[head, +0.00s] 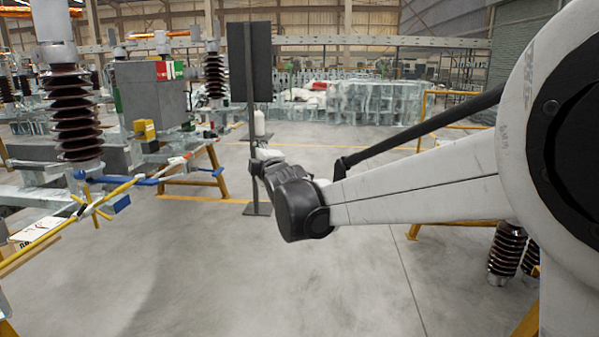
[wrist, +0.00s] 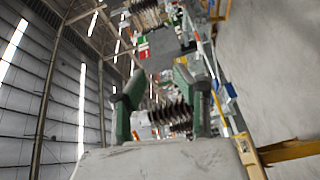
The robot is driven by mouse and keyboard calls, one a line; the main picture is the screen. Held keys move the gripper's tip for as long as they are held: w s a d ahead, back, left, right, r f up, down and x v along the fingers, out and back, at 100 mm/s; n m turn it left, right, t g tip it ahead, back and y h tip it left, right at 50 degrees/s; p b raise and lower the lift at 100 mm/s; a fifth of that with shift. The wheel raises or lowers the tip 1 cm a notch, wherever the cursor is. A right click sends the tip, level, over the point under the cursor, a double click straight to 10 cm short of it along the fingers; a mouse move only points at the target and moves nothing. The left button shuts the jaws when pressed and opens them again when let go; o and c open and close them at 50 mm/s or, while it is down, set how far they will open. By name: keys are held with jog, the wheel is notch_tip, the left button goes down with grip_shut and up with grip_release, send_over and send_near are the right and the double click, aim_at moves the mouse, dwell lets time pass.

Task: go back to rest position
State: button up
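My arm reaches in from the right in the head view and ends at a dark wrist joint in mid-air. My gripper (head: 258,158) is beyond that joint, small and partly hidden, pointing away over open floor. In the wrist view my gripper (wrist: 156,82) shows two green fingers spread apart, with nothing held between them. A brown ribbed insulator (wrist: 172,117) shows in the gap, but it looks to be in the background. The wrist picture is turned sideways.
At left in the head view stand isolator frames with a brown insulator (head: 78,118), a blue bar (head: 125,181) and a yellow rod (head: 103,198). A dark panel on a stand (head: 250,62) rises behind my gripper. The grey floor (head: 230,280) in front is clear.

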jog(key=s+d+f+m+g+h, duration=0.2)
jog(key=s+d+m, duration=0.3)
jog(key=s+d, duration=0.5)
jog(key=s+d+f+m+g+h, duration=0.25)
jog(key=s+d+m, duration=0.35)
jog(key=s+d, duration=0.4)
jog(key=s+d+f+m+g+h, duration=0.1)
jog(key=s+d+f+m+g, duration=0.15)
jog(key=s+d+f, duration=0.4)
jog(key=s+d+f+m+g, duration=0.1)
jog(key=s+f+m, duration=0.25)
jog(key=s, duration=0.55)
jog(key=s+d+f+m+g+h, duration=0.15)
jog(key=s+d+f+m, duration=0.25)
jog(key=s, duration=0.4)
notch_tip(320, 180, up, 15)
jog(key=p, duration=1.5)
jog(key=shift+w+a, duration=0.15)
jog(key=shift+a, duration=0.05)
